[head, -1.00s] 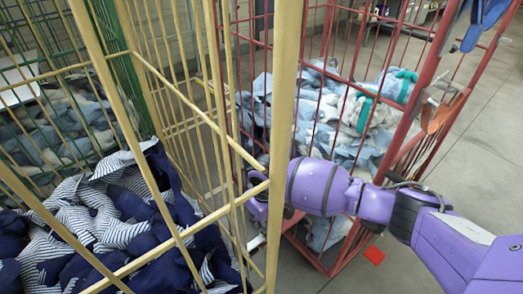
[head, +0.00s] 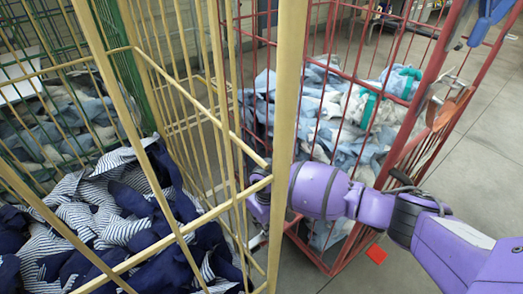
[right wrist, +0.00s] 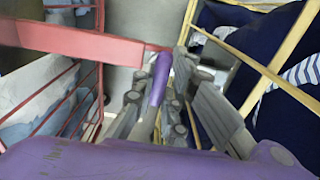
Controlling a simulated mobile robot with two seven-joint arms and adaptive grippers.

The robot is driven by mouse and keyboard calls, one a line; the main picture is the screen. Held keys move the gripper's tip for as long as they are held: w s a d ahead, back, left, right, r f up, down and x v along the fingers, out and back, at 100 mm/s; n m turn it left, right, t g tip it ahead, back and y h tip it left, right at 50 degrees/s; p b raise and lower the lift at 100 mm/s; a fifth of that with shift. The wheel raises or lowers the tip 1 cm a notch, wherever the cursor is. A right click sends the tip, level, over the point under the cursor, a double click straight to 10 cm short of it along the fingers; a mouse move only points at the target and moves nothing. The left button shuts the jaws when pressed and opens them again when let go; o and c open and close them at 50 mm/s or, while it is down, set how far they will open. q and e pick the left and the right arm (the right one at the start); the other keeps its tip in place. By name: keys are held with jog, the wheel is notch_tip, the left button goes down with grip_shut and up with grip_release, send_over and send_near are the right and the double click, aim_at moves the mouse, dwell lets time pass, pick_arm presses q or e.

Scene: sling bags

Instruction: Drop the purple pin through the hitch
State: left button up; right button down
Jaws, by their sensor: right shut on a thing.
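The purple pin (right wrist: 160,82) shows in the right wrist view, a purple rod with a paler lower part. My right gripper (right wrist: 156,98) is shut on it, with grey fingers on either side. The pin's far end is by the end of a red bar (right wrist: 85,42), which may be part of the hitch. I cannot tell whether the pin is in a hole. In the head view my right arm reaches left behind the yellow post, which hides most of the gripper; the pin cannot be made out there. My left gripper is in neither view.
A yellow cage (head: 283,130) with navy and striped cloth stands front left. A red cage (head: 440,75) with pale blue cloth stands behind my right arm. A green cage (head: 105,60) is at the back left.

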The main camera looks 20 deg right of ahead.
jog(key=c, duration=1.7)
grip_release()
jog(key=shift+o, duration=0.2)
notch_tip(320, 180, up, 12)
